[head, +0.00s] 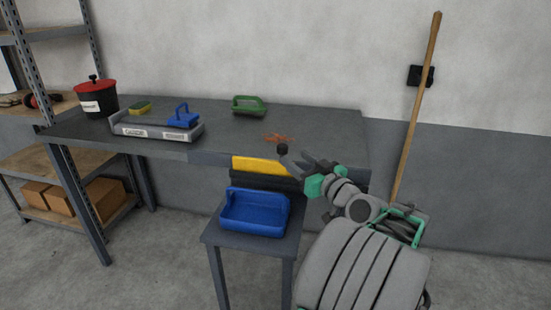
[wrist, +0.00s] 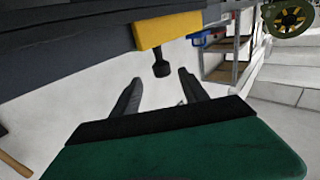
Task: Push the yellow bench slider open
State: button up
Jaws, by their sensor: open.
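The yellow bench slider (head: 262,166) is a flat yellow bar at the bench's front edge, right of the middle. In the wrist view, its yellow end (wrist: 168,29) has a dark round knob (wrist: 161,68) on a short stem. The knob also shows in the head view (head: 282,148), just left of my fingertips. My gripper (head: 303,160) is open and empty in front of the bench. In the wrist view, the fingers of my gripper (wrist: 160,88) are spread, with the knob ahead between their tips. Whether they touch it I cannot tell.
A blue bin (head: 255,222) stands on a small side table (head: 226,239) below the slider. The bench (head: 225,132) carries a guide tray (head: 125,128), a red-lidded pot (head: 97,105), a green-handled tool (head: 249,105) and copper pieces (head: 279,138). A broom handle (head: 415,105) leans right.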

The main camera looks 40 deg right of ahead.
aim_at(286, 152)
jog(key=w, duration=0.7)
jog(key=shift+w+d+r, duration=0.1)
jog(key=shift+w+d, duration=0.05)
jog(key=shift+d, duration=0.2)
jog(key=shift+c, duration=0.5)
grip_shut()
dwell(0.4)
